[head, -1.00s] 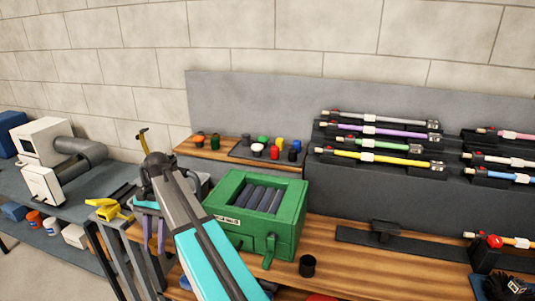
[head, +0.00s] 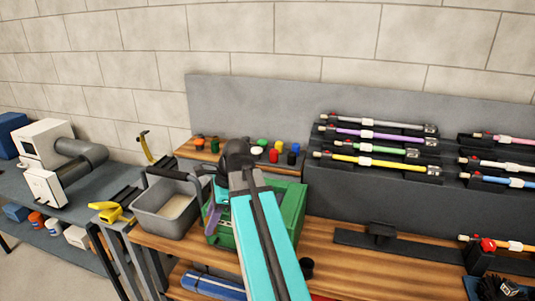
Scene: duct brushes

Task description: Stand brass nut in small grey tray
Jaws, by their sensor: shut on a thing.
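My gripper (head: 211,222) is at the left end of the green box, with purple fingers pointing down. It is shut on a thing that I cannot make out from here. My arm, with a teal and grey link, crosses in front of the box and hides part of it. A grey open-topped tray (head: 150,222) with a light inside and a dark bar at its back stands to the left of my gripper, on the wooden bench's left end. I cannot pick out the brass nut.
The green box (head: 292,208) stands right beside my gripper. Coloured caps (head: 273,155) sit on a shelf behind. Racks of coloured rods (head: 375,148) fill the back right. The wooden bench (head: 350,275) has free room in front.

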